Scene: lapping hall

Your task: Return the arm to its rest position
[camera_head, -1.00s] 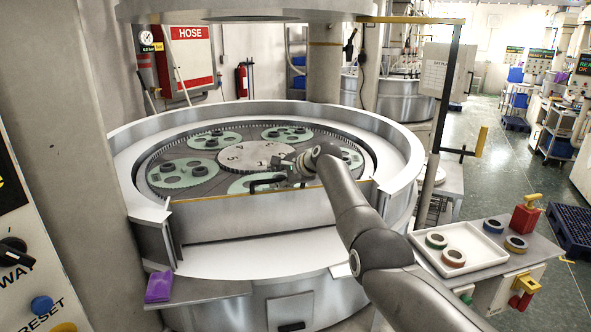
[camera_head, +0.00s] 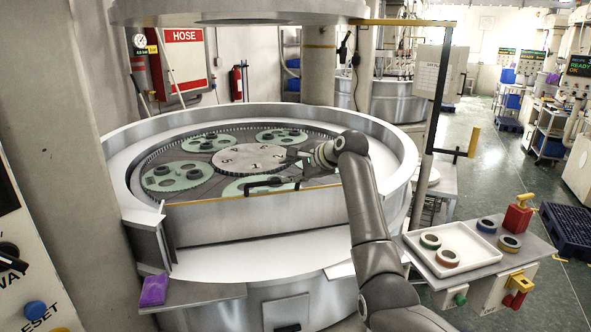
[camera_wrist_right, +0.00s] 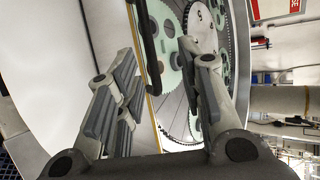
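My right arm (camera_head: 366,215) reaches from the lower right over the front wall of the round lapping machine (camera_head: 250,216). Its gripper (camera_head: 295,158) hangs above the plate near the numbered centre disc (camera_head: 250,158). In the right wrist view the fingers of the gripper (camera_wrist_right: 157,62) stand apart with nothing held between them. The black handle (camera_wrist_right: 148,45) on the machine's front edge and a green carrier (camera_wrist_right: 172,50) show beyond them. My left gripper is not in view.
The machine's raised rim (camera_head: 395,160) and upper part (camera_head: 240,10) bound the space around the arm. A yellow-topped post (camera_head: 437,90) stands to the right. A purple packet (camera_head: 154,290) lies front left.

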